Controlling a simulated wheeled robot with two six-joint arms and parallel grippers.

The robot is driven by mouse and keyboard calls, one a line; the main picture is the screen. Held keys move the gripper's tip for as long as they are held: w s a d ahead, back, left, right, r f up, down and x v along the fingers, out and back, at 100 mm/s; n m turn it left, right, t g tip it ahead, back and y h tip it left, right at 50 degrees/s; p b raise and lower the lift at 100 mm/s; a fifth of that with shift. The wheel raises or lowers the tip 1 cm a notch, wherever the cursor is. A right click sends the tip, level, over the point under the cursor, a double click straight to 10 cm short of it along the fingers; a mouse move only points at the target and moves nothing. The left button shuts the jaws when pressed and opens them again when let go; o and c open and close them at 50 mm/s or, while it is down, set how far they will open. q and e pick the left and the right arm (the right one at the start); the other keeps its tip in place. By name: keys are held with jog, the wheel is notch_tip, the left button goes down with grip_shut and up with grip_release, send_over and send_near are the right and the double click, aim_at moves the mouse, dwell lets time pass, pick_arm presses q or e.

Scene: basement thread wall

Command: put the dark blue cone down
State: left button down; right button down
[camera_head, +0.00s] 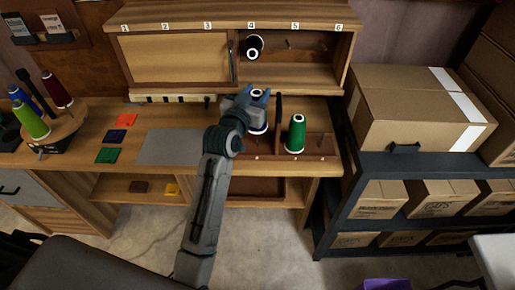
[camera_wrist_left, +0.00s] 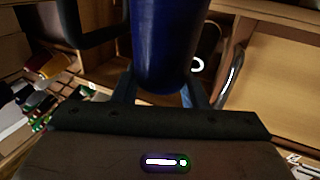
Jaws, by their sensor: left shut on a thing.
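The dark blue cone (camera_head: 258,128) is in my left gripper (camera_head: 257,97) at the bench, its white top ring showing between the fingers. It looks upright. It appears at the left end of the brown peg rack (camera_head: 318,148); I cannot tell whether its base touches the rack. In the left wrist view the dark blue cone (camera_wrist_left: 166,45) fills the top middle, between the fingers of my left gripper (camera_wrist_left: 160,92). My arm hides part of the rack and bench. My right gripper is in neither view.
A green cone (camera_head: 296,134) stands on the rack, right of the held cone. A dark upright post (camera_head: 278,110) is between them. Above is a numbered cabinet (camera_head: 180,58) with a black cone (camera_head: 254,47). A thread stand (camera_head: 62,128) and colour swatches (camera_head: 117,135) are left.

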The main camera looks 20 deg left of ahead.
pick_arm(q)
jog(key=shift+w+f, duration=0.2)
jog(key=shift+w, duration=0.2)
jog(key=shift+f+p, duration=0.35)
jog(key=shift+f, duration=4.15)
jog(key=shift+f, duration=0.1)
jog(key=c, duration=0.9)
grip_release()
jog(key=shift+o, duration=0.2)
